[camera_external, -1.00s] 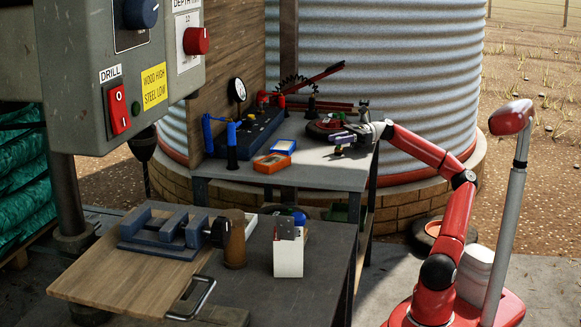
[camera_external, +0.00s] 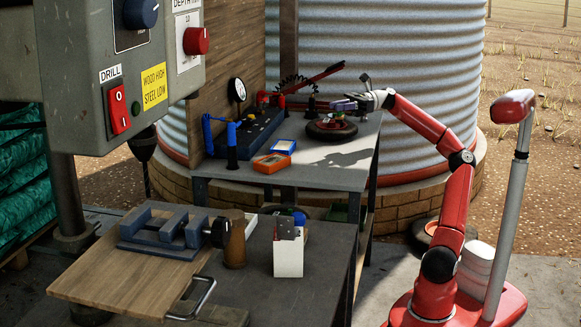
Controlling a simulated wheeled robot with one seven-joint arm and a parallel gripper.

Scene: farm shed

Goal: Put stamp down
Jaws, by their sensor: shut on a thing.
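My gripper (camera_external: 346,104) is at the end of my arm, raised above the far part of the back bench (camera_external: 326,170). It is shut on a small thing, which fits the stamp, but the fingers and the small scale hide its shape. A gap between the gripper and the disc is hard to judge from this view.
The bench's front right is clear. A corrugated tank (camera_external: 425,100) stands behind.

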